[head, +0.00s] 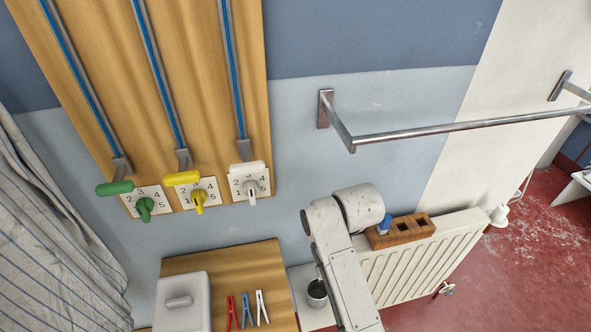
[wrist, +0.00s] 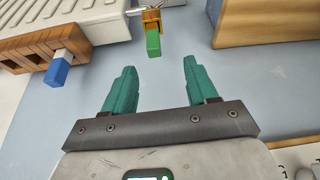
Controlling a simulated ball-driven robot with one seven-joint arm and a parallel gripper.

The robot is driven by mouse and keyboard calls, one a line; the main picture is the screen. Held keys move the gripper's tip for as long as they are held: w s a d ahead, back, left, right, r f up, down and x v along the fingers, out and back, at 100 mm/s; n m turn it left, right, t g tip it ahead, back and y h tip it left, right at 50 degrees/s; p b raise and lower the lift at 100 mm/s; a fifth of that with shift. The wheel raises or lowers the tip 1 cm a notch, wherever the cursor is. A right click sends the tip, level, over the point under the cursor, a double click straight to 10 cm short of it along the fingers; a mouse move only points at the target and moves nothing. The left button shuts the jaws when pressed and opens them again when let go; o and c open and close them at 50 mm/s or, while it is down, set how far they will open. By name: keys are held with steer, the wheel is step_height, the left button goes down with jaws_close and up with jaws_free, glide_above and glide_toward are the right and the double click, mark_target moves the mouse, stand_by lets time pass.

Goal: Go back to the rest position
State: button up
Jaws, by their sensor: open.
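My gripper (wrist: 150,90) is open in the wrist view. Its two teal fingers stand well apart with nothing between them, and the grey-blue wall shows behind them. A small green block on an orange-brown piece (wrist: 152,35) is beyond the fingertips and looks apart from them; I cannot tell what it is. In the head view my pale arm rises at the lower middle, in front of the radiator, and the gripper itself cannot be made out there.
A wooden slotted block (head: 412,231) with a blue peg (head: 385,225) sits by the radiator (head: 425,262). A metal rail (head: 440,130) juts from the wall above. A dark cup (head: 317,292), several coloured pegs (head: 247,310) and a dial panel (head: 197,193) are left of my arm.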

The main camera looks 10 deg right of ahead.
steer(key=s+d+f+g, duration=0.1)
steer(key=s+d+f, duration=0.2)
steer(key=s, duration=1.4)
steer(key=s+d+f+m+g, duration=0.1)
steer(key=s+d, duration=0.4)
steer(key=s, duration=1.2)
step_height(320, 180, down, 3)
steer(key=shift+s+d+r+g, duration=0.15)
steer(key=shift+s+g, duration=0.05)
steer(key=shift+g, duration=0.5)
